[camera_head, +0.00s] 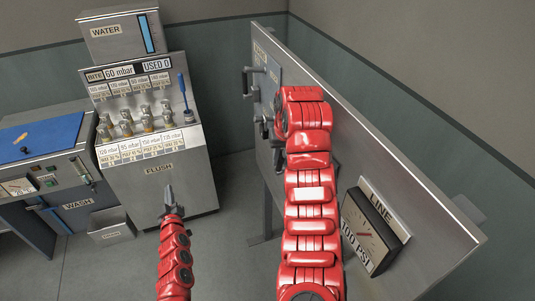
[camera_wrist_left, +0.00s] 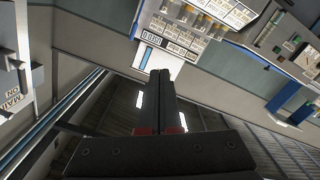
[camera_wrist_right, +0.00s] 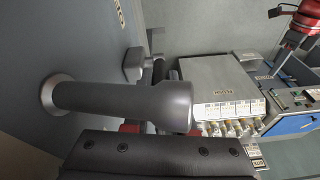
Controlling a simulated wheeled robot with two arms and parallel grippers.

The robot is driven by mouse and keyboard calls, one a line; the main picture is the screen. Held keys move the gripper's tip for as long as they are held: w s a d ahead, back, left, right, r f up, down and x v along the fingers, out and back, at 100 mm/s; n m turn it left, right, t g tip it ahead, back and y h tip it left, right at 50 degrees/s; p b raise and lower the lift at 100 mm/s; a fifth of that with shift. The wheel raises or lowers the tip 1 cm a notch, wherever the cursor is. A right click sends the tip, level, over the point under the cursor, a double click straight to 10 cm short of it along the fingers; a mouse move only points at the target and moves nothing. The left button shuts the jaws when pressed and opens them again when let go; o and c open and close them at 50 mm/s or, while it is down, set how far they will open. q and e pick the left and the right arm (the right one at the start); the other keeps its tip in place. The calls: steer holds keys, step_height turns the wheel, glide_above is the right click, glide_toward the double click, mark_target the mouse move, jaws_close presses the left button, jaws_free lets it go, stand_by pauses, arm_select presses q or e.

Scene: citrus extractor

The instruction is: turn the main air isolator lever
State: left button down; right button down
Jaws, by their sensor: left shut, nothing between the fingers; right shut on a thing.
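The grey upright panel (camera_head: 342,150) stands at the right in the head view, with dark handles (camera_head: 260,128) on its left part. In the right wrist view a thick dark grey lever handle (camera_wrist_right: 120,102) sticks out from the panel across my right gripper (camera_wrist_right: 158,73). That gripper is shut on the lever; the handle hides most of the fingers and the exact contact. In the head view my right arm covers this spot. My left gripper (camera_head: 168,196) is shut and empty, apart from everything, in front of the flush cabinet; its closed fingers show in the left wrist view (camera_wrist_left: 160,80).
A "MAIN ON" label (camera_wrist_left: 12,98) shows at the left wrist view's edge. A LINE gauge (camera_head: 372,232) sits on the panel's near end. The flush cabinet (camera_head: 160,180) and blue-topped wash bench (camera_head: 45,135) stand left. Floor between cabinet and panel is clear.

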arm_select(q)
steer(key=w+d+f+g+h, duration=0.2)
steer(key=w+d+f+h, duration=0.2)
steer(key=w, duration=0.1)
arm_select(e)
steer(key=shift+w+r, duration=0.15)
steer(key=shift+r, duration=0.15)
arm_select(q)
steer(key=w+d+r+m+g+h, duration=0.2)
steer(key=d+r+g+h, duration=0.15)
steer(key=d+h, duration=0.45)
steer(key=s+d+r+m+g+h, duration=0.3)
steer(key=s+d+r+h, duration=0.15)
steer(key=r, duration=0.55)
steer(key=s+d+r+m+g+h, duration=0.35)
steer(key=d+r+h, duration=0.25)
steer(key=r, duration=0.5)
steer(key=s+d+f, duration=0.1)
steer(key=d, duration=1)
steer(key=shift+d+f, duration=0.2)
